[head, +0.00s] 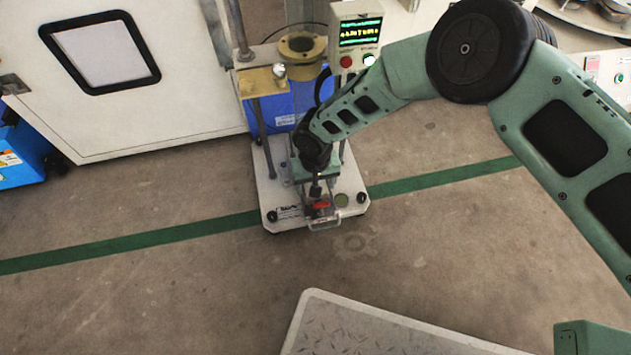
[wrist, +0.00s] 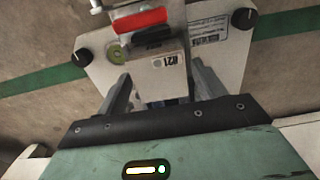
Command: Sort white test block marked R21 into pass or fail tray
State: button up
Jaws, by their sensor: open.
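My gripper (wrist: 162,88) is open, with one finger on each side of the block's near end. I cannot tell whether the fingers touch it. In the head view my gripper (head: 318,190) points down over the plate's front and hides most of the block. No pass or fail tray can be made out.
A red part (wrist: 140,20) lies just beyond the block. The machine's posts and brass-coloured bracket (head: 262,82) rise behind my gripper. A lit display box (head: 359,40) stands behind right. A grey platform (head: 380,335) is at the front; the floor between is clear.

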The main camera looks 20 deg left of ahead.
jog(key=shift+r, duration=0.1)
jog(key=c, duration=0.8)
jog(key=shift+r, duration=0.15)
jog(key=shift+r+p, duration=2.65)
jog(key=shift+r, duration=0.65)
